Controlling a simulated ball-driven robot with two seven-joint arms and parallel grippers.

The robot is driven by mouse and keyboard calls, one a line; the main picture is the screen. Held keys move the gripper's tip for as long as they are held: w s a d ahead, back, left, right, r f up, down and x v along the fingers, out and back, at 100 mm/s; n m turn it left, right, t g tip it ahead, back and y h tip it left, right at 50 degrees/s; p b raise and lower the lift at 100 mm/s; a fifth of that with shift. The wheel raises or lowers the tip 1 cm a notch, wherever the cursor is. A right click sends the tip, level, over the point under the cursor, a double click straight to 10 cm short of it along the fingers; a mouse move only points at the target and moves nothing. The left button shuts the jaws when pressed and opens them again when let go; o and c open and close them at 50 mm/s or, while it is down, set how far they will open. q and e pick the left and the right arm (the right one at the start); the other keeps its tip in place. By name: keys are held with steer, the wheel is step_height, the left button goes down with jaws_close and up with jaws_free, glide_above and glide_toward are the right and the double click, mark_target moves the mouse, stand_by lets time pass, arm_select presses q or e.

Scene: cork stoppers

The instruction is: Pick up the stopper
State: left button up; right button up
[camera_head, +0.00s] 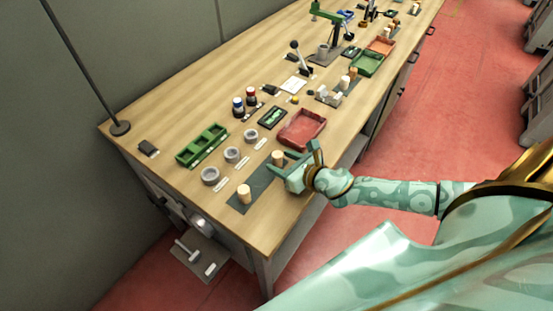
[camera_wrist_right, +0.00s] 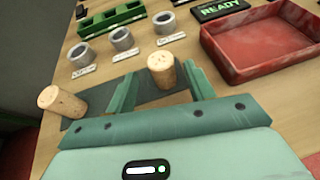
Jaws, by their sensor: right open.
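One cork stopper (camera_head: 278,157) stands upright on a dark mat near the table's front edge. It also shows in the right wrist view (camera_wrist_right: 162,72), in line with the gap between my finger tips. A second cork stopper (camera_head: 244,193) stands on the same mat to the left; in the right wrist view it (camera_wrist_right: 62,102) is outside the left finger. My right gripper (camera_head: 284,163) is open and empty, low over the mat, with its fingers pointing at the first stopper. Whether a finger touches it I cannot tell. My left gripper is out of view.
A red tray (camera_head: 302,129) lies right of the mat (camera_head: 243,207). Grey cups (camera_head: 210,175) with labels stand behind it, with a green compartment tray (camera_head: 202,145) farther back. A small READY display (camera_wrist_right: 230,8) sits beside the red tray.

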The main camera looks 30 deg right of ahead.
mark_target(273, 154)
steer(key=x, duration=0.5)
steer(key=shift+d+r+b, duration=0.1)
steer(key=shift+d+b, duration=0.05)
steer(key=shift+b, duration=0.25)
steer(key=shift+r, duration=0.1)
steer(key=shift+c, duration=0.8)
steer(key=c, duration=0.9)
steer(key=shift+o, duration=0.2)
steer(key=shift+r+p, duration=0.35)
steer(key=shift+r, duration=0.1)
step_height(273, 154, up, 3)
steer(key=shift+p, duration=0.9)
steer(key=s+d+r+p, duration=0.1)
steer(key=s+d+r, duration=0.6)
steer(key=d, duration=0.5)
step_height(273, 154, up, 2)
steer(key=shift+s+r, duration=0.1)
steer(key=shift+s, duration=0.2)
